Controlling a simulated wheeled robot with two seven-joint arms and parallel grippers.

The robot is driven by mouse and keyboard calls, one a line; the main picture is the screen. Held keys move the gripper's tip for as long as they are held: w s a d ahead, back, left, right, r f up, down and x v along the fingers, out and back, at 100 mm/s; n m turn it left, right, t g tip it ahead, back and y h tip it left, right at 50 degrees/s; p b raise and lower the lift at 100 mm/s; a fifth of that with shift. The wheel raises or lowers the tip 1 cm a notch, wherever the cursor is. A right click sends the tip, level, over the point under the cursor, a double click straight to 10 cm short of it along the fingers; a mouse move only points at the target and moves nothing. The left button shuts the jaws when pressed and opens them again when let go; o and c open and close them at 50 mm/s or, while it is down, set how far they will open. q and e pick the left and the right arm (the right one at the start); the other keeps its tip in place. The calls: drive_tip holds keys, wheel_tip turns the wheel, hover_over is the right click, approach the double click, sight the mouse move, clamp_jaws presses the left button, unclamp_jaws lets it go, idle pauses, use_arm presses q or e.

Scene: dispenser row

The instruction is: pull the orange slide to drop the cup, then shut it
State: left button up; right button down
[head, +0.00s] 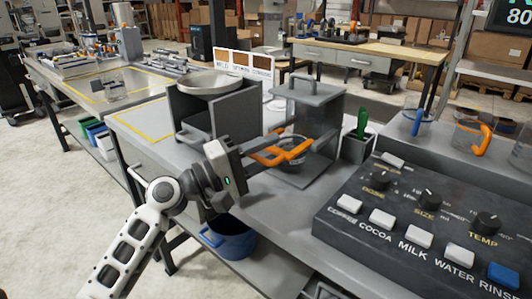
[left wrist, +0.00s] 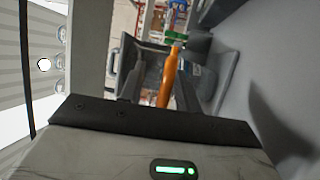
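The orange slide (head: 268,157) sticks out of the front of a grey dispenser box (head: 308,105) with a handle on top. Its orange bar also shows in the left wrist view (left wrist: 168,78). A dark round rim (head: 293,143) shows inside the dispenser behind the slide; I cannot tell if it is the cup. My left gripper (head: 284,148) is at the slide, its two dark fingers apart on either side of the orange part. In the left wrist view the bar lies between the fingers, with a gap on at least one side. My right gripper is not in view.
A grey stand with a round pan (head: 210,84) is left of the dispenser. A small bin with a green handle (head: 362,122) is right of it. A button panel (head: 420,222) fills the right front. Clear cups with blue (head: 417,122) and orange (head: 481,141) handles stand behind.

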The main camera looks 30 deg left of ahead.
use_arm(q)
drive_tip(key=shift+f, duration=0.15)
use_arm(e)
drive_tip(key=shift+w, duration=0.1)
